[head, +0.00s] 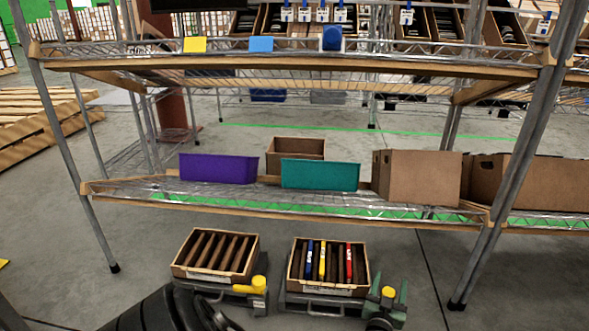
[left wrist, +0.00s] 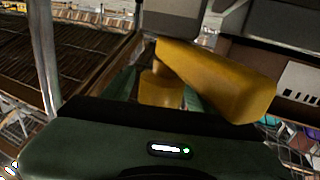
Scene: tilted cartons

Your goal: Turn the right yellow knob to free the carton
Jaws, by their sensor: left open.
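The right carton (head: 328,268) is a tilted open brown box with dark, blue, yellow and red items inside. The right yellow knob (head: 388,291) is at its lower right corner. My left gripper (head: 388,297) has green fingers, open, one on each side of this knob. In the left wrist view the yellow knob (left wrist: 222,82) shows large in front of the gripper (left wrist: 160,95), with a bar reaching towards the camera; contact cannot be told. The left carton (head: 215,254) holds brown items and has its own yellow knob (head: 250,286). My right gripper is out of view.
A wire shelf (head: 300,208) above the cartons bears a purple bin (head: 218,168), a teal bin (head: 320,174) and brown boxes (head: 415,177). A metal post (head: 483,262) stands right of the gripper. Grey floor is clear between the gripper and the post.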

